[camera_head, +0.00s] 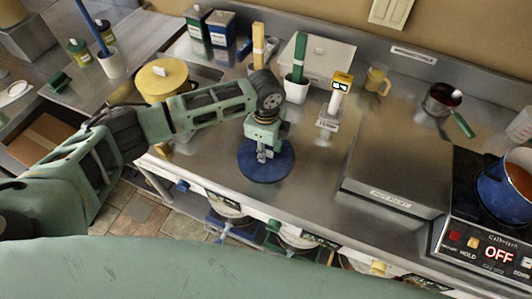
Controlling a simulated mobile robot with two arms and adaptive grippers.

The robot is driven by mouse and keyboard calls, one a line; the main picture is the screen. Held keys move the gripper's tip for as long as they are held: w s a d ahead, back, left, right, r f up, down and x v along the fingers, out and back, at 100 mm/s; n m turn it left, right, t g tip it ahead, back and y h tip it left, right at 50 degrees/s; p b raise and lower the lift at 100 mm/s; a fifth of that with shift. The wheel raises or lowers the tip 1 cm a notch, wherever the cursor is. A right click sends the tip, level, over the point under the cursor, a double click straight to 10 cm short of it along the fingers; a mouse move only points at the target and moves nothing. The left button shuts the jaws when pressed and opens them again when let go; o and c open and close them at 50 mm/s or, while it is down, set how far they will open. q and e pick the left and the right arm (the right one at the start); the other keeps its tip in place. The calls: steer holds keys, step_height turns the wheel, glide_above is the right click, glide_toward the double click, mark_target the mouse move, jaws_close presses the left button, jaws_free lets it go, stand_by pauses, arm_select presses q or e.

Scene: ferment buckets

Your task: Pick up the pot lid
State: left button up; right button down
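A round dark blue lid (280,167) lies flat on the steel counter, near its front edge. My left gripper (264,156) points down over the middle of the lid, with its fingertips at or just above the lid's centre. The gripper and wrist hide the back and centre of the lid, so a knob cannot be made out clearly. Whether the fingers are closed on anything cannot be told. A blue pot (497,200) with orange-brown contents stands uncovered on the hob at the right. My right gripper is not in view.
A large steel box (402,150) stands right of the lid. Behind are a tester with a yellow top (341,84), a green-handled item in a white holder (297,85) and a yellow-lidded bucket (160,82). The counter right of the lid is clear.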

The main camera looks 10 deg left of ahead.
arm_select(q)
steer(key=shift+c, duration=0.2)
steer(key=c, duration=0.4)
jaws_close()
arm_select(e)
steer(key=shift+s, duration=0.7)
